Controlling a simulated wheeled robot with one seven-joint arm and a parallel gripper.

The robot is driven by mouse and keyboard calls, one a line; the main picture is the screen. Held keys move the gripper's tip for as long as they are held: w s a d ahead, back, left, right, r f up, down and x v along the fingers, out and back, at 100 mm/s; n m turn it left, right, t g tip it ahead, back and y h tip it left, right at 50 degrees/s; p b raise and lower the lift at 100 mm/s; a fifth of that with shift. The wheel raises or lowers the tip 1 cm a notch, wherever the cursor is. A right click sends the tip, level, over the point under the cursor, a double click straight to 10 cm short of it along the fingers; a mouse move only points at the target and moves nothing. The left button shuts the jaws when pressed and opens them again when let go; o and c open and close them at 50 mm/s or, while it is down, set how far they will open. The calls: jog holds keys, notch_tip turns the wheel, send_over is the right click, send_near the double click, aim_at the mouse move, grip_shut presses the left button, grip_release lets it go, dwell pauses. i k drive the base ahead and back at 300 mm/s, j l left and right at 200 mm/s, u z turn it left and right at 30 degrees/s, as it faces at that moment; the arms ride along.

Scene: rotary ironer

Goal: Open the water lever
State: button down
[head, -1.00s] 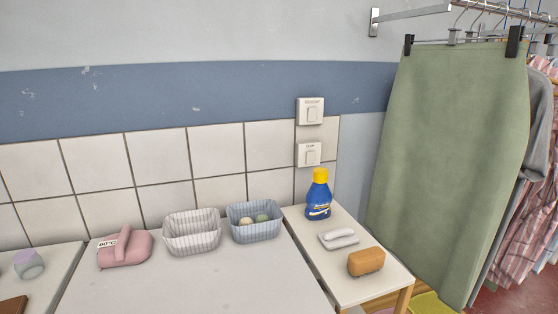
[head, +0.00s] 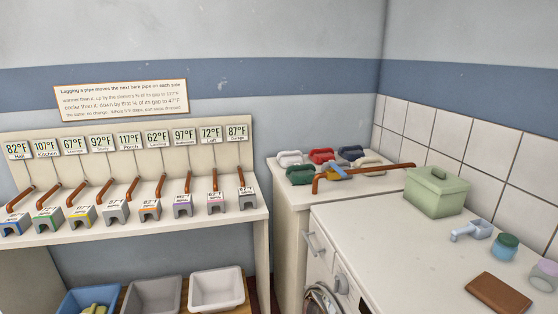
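A copper pipe (head: 375,168) lies across the top of a white cabinet at the middle, with one end bent down at the left. A small blue and yellow piece (head: 337,173) sits on or beside this pipe; I cannot tell whether it is a lever. A light blue object with a spout-like arm (head: 472,230) rests on the white washer top, and its kind is unclear. Nothing in view is labelled as the water lever. My gripper is not in view.
A shelf at the left (head: 120,233) holds several short copper pipes under temperature signs. Coloured sleeves lie around the cabinet pipe. The washer top (head: 400,235) bears a green lidded box (head: 436,193), jars and a brown wallet-like item (head: 498,293). Bins (head: 217,289) stand below the shelf.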

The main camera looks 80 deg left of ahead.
aim_at(334, 166)
jog(key=u, duration=1.75)
jog(key=i+z, duration=0.4)
jog(key=i, duration=0.25)
